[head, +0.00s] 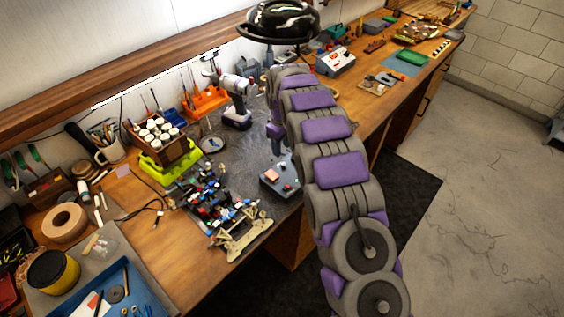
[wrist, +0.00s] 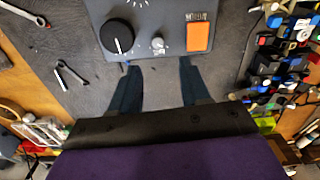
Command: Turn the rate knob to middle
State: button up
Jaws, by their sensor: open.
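A grey control box (wrist: 165,12) lies on the dark work mat and shows at the top of the wrist view. It carries a large black knob (wrist: 117,37) with a white pointer line toward the box's near edge, a small silver knob (wrist: 158,45) and an orange square button (wrist: 198,37). I cannot read which knob is labelled rate. My gripper (wrist: 159,66) is open and empty, its two dark fingers apart just short of the box edge, touching no knob. In the head view the box (head: 281,182) sits near the bench's front edge, below my gripper (head: 277,148).
A racecar chassis (head: 215,205) with colored parts lies left of the box. Wrenches (wrist: 68,73) lie on the mat at the wrist view's left. Bare mat surrounds much of the box.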

aim_at(283, 164)
jog(key=f, duration=0.7)
jog(key=shift+d+b, duration=0.3)
jog(key=shift+d, duration=0.1)
jog(key=shift+a+f, duration=0.25)
jog(key=shift+f, duration=0.35)
jog(key=shift+c, duration=0.4)
jog(key=shift+d, duration=0.1)
grip_shut()
